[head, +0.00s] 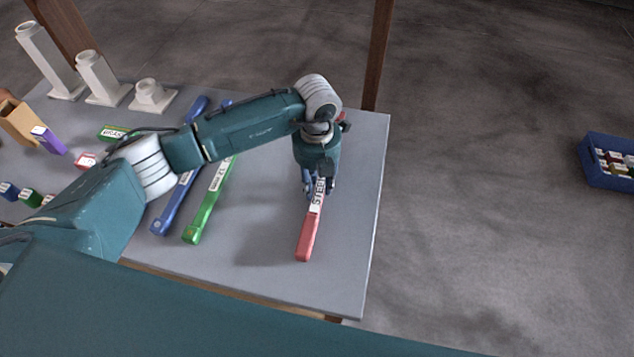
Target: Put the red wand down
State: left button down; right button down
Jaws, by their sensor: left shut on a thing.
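The red wand (308,236) is near the right side of the grey table (262,268). It has a white label with dark letters, partly readable as "STEE". My left gripper (318,188) points down over the wand and is shut on it near the label. The wand's far part is hidden behind my gripper and wrist; a red bit shows beyond the wrist. I cannot tell whether the wand touches the table. My right gripper is not in view.
A green wand (204,212) and a blue wand (170,207) lie left of the red one. White stands (103,79), an orange-brown holder (19,121) and small coloured blocks are at the left. A blue crate (604,174) stands at the far right, beyond the table's right edge.

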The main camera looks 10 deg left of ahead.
pick_arm(q)
jog(key=c, duration=1.3)
grip_release()
notch_tip(320, 180, up, 12)
jog(key=b, duration=0.3)
jog(key=shift+b, duration=0.4)
jog(key=shift+r, duration=0.1)
